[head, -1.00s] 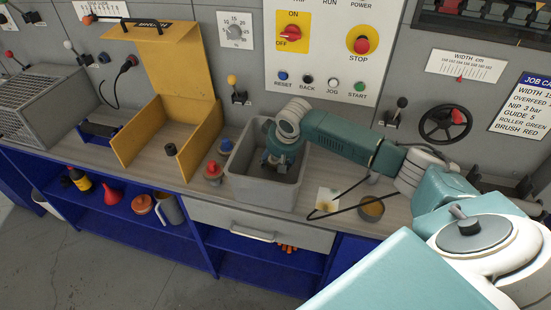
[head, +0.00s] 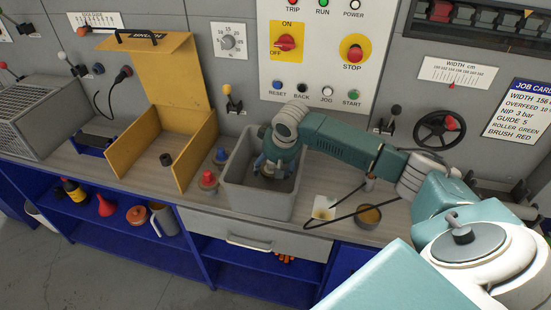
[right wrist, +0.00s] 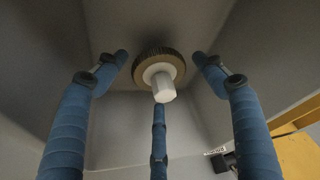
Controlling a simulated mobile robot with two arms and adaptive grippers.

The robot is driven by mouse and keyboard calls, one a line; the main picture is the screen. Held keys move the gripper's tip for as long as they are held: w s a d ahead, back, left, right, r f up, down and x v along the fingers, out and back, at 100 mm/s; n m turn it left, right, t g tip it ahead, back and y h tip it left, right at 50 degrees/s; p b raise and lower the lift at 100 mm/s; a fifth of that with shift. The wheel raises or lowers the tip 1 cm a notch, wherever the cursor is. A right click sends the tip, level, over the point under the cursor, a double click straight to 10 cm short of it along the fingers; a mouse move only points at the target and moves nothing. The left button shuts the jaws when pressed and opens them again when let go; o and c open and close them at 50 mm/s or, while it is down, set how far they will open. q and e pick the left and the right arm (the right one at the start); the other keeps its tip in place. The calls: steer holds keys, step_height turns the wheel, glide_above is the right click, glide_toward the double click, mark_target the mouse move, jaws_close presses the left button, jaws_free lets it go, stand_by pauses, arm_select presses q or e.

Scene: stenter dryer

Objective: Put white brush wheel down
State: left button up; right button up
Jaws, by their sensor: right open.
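The white brush wheel (right wrist: 161,74), a brown bristled ring with a white hub, is in the right wrist view against the inside of the grey bin. My right gripper (head: 268,170) reaches down into the grey bin (head: 256,205) in the head view. Its blue fingers (right wrist: 160,82) are spread around the wheel with visible gaps on both sides. I cannot tell whether the third finger touches the hub. In the head view, the gripper and bin walls mostly hide the wheel. My left gripper is out of view.
Left of the bin stand a red-topped piece (head: 208,181), a blue-topped piece (head: 220,156) and an open yellow box (head: 197,150). The control panel wall (head: 318,60) rises behind.

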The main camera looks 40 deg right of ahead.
steer(key=b+v, duration=0.1)
steer(key=v, duration=0.8)
steer(key=shift+s+r, duration=0.2)
steer(key=shift+r, duration=0.1)
